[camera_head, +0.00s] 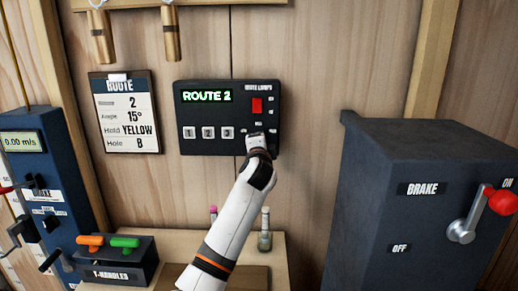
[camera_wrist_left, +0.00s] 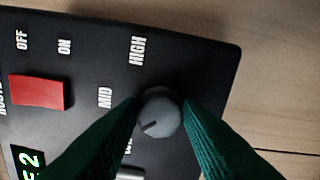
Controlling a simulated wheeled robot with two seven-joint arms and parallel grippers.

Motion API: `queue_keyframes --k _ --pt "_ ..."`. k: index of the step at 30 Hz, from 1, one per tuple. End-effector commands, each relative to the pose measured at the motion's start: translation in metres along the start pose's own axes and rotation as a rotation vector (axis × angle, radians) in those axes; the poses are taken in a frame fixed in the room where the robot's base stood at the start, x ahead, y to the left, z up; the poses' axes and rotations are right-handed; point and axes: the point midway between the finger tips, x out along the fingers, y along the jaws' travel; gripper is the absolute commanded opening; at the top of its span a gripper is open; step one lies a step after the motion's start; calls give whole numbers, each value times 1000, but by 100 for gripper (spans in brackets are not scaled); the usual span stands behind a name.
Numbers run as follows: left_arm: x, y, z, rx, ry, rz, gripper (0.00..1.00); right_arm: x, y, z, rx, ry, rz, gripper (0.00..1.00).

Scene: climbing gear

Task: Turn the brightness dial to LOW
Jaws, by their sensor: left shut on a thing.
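The black control panel (camera_head: 205,112) is on the wooden wall, its screen reading ROUTE 2. My left gripper (camera_head: 258,143) is at its lower right corner and hides the dial in the head view. In the left wrist view the round grey dial (camera_wrist_left: 160,115) sits between the green fingers of my left gripper (camera_wrist_left: 161,112), which is shut on it. The dial's dark mark points to the lower left, towards a label mostly hidden by a finger. The MID label (camera_wrist_left: 105,97) and HIGH label (camera_wrist_left: 137,50) are readable. My right gripper is not in view.
A red switch (camera_head: 257,105) is above the dial on the panel. A route card (camera_head: 125,113) hangs to the left. A dark brake box (camera_head: 400,200) with a red-knobbed lever (camera_head: 480,213) stands at the right.

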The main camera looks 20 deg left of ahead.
Motion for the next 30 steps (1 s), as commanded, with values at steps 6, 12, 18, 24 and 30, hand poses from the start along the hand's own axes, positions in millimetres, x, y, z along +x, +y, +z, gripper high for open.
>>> queue_keyframes --k 6,12,18,24,30 --pt "0 -3 0 -170 0 -4 10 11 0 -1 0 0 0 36" --pt "0 -2 0 -278 1 -3 10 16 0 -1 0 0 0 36" --pt "0 -2 0 -339 1 -4 10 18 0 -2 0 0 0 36" --pt "0 -1 0 -360 1 -4 10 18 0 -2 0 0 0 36" --pt "0 -1 0 -361 1 -4 10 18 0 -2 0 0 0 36"
